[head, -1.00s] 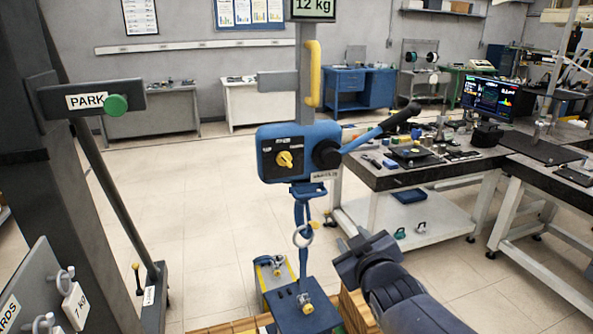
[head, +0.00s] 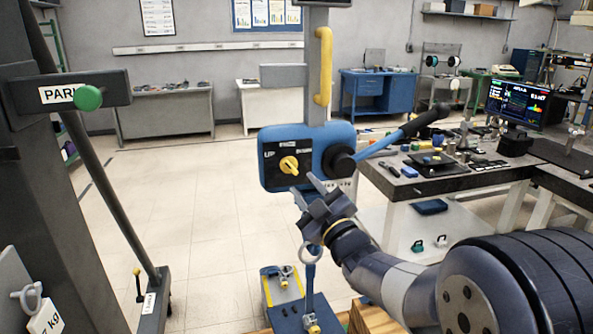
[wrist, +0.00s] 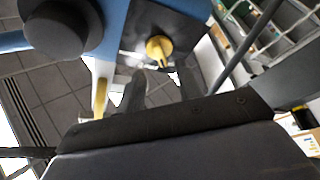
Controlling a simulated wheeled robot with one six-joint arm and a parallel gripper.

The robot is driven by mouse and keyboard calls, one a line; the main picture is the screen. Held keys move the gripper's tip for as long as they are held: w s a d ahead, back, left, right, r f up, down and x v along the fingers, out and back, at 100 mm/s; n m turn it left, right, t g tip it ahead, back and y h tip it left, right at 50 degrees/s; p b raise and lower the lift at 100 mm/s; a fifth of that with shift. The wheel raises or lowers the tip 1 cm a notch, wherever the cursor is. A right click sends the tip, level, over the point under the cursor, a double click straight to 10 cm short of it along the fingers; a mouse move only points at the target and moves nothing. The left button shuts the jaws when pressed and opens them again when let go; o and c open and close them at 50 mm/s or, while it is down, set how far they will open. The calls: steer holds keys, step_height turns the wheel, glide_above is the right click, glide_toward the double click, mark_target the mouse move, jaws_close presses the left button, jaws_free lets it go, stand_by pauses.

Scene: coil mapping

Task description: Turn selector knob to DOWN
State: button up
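The yellow selector knob (head: 289,165) sits on the black plate (head: 275,150) of the blue hoist control box (head: 334,133). A label reading UP is left of the knob; another label above it is too small to read. I cannot tell which mark the knob points at. My gripper (head: 304,186) is open and empty, just below and in front of the knob. In the wrist view the knob (wrist: 159,48) shows beyond the gap between my two fingers (wrist: 160,82), apart from them.
A black lever hub (head: 340,160) with a blue handle (head: 383,145) sticks out right of the knob. A yellow grab bar (head: 323,65) rises above the box. A green PARK button (head: 88,98) is at left.

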mark_target(292, 170)
steer(key=p+x, duration=0.1)
steer(key=x, duration=0.4)
jaws_close()
stand_by(0.3)
